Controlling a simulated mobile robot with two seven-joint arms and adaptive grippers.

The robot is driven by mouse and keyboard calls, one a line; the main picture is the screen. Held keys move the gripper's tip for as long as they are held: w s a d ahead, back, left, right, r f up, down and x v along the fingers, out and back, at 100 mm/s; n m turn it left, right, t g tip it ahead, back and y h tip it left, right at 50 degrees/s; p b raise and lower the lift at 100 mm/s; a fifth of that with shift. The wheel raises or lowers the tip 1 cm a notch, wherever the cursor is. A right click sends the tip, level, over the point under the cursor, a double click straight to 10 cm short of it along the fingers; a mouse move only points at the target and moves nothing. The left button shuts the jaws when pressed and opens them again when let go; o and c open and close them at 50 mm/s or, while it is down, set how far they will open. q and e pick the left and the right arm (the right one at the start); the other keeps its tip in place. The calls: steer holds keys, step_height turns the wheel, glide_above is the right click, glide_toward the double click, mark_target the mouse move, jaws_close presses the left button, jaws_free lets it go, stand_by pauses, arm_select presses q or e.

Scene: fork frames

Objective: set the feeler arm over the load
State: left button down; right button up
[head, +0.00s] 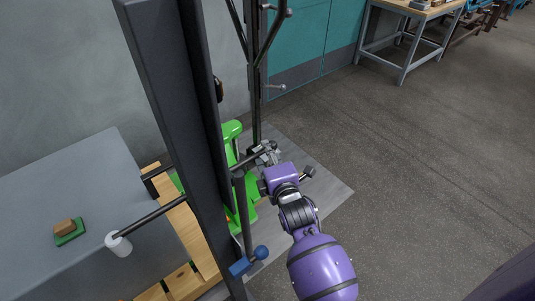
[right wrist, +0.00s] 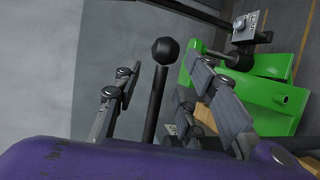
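My right gripper (head: 264,152) is beside the dark upright frame (head: 178,120), above the green machine (head: 233,135). In the right wrist view its fingers (right wrist: 168,88) are open. A black rod with a ball knob (right wrist: 165,50) shows between them, with a gap on both sides. The rod (head: 250,160) also shows in the head view, partly hidden at the gripper. I cannot tell whether this rod is the feeler arm. A wooden pallet-like load (head: 190,232) shows behind the frame, partly hidden. My left gripper is out of view.
A dark bar with a white cylinder (head: 118,243) reaches left. A grey table (head: 60,180) carries a brown block (head: 65,226) on a green pad. Open floor (head: 430,180) lies to the right.

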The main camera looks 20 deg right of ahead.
steer(key=shift+w, duration=0.25)
steer(key=shift+c, duration=0.2)
